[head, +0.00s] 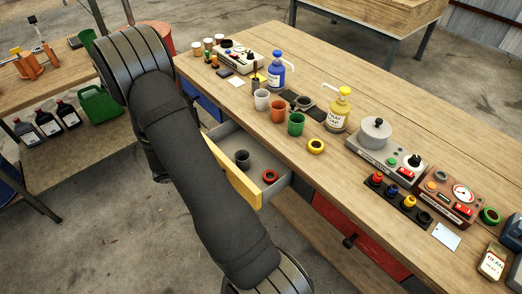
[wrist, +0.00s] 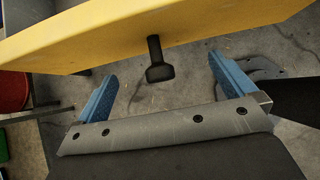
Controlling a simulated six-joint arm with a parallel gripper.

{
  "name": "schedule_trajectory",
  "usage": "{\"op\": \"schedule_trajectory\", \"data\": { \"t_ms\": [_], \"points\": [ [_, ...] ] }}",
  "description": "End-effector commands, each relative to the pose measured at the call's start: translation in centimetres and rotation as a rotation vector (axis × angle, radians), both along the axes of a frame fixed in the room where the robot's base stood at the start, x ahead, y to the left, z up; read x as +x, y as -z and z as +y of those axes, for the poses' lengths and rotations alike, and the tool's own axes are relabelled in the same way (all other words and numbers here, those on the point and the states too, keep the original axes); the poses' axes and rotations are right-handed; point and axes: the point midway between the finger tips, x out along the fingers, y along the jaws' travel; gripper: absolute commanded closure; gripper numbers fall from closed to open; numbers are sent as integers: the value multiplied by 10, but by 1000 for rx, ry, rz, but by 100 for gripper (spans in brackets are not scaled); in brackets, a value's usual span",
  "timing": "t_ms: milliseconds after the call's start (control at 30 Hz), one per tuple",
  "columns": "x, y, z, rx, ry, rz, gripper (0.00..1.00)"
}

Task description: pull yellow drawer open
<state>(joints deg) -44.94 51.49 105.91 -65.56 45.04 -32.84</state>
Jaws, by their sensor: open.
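The yellow drawer (head: 244,186) stands pulled out from under the long wooden workbench. Its grey tray shows, with a dark cup (head: 242,158) and a red ring (head: 270,177) in it. In the wrist view the yellow front (wrist: 170,28) fills the top, with its black handle (wrist: 159,72) sticking out. My gripper (wrist: 162,68) is open, its blue fingers apart on either side of the handle and not touching it. In the head view my arm hides the gripper and part of the drawer front.
A closed red drawer (head: 358,236) with a dark knob is to the right under the workbench (head: 345,55). Cups, pump bottles, a yellow ring and control boxes stand on the bench top. A green jerrycan (head: 99,105) and dark bottles stand on the left shelf. Concrete floor lies below.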

Motion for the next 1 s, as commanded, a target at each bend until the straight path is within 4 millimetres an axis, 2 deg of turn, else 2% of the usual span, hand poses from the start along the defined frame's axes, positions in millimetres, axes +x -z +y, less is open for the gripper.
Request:
{"op": "schedule_trajectory", "data": {
  "t_ms": [267, 1000],
  "points": [
    [-2, -4, 3, 0, -2, -1, 0],
    [-29, -49, 29, 1, -1, -1, 0]
  ]
}}
